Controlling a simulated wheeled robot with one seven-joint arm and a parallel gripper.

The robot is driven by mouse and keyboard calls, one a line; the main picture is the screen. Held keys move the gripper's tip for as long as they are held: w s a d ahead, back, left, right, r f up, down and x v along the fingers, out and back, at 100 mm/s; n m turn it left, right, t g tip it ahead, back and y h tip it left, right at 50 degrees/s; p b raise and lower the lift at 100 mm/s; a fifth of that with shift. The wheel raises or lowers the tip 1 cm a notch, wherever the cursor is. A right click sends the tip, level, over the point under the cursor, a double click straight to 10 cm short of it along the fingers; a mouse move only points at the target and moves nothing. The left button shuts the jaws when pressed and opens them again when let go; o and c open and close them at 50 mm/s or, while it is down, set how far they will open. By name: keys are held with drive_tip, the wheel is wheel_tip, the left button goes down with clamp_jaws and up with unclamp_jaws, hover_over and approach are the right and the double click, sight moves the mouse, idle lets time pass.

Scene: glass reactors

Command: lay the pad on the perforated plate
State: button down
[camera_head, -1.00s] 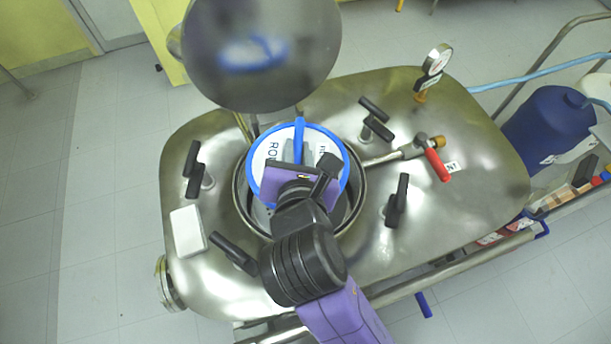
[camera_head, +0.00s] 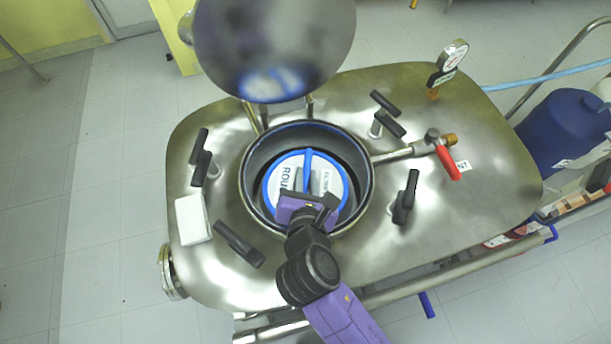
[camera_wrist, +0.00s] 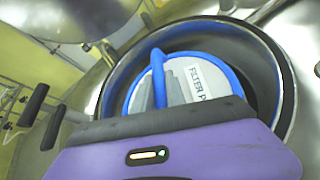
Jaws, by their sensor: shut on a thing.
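The pad (camera_head: 281,178) is a white disc with a blue rim, printed lettering and a blue strap across it. It sits inside the round steel opening (camera_head: 366,160) of the vessel, below the rim. My gripper (camera_head: 312,186) reaches into the opening from the front and is shut on the pad's blue strap. In the wrist view the pad (camera_wrist: 202,88) and its blue strap show beyond my purple gripper body, which hides the pad's near part. The perforated plate is not visible; the pad covers the inside of the opening.
The open round lid (camera_head: 275,45) stands behind the opening. Black clamp handles (camera_head: 240,243) surround it on the steel top. A red-handled valve (camera_head: 447,160) and a gauge (camera_head: 449,62) are at the right. A white block (camera_head: 193,219) lies at the left.

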drive_tip(key=shift+f, duration=0.55)
drive_tip(key=c, duration=1.4)
unclamp_jaws()
drive_tip(key=shift+o, duration=0.2)
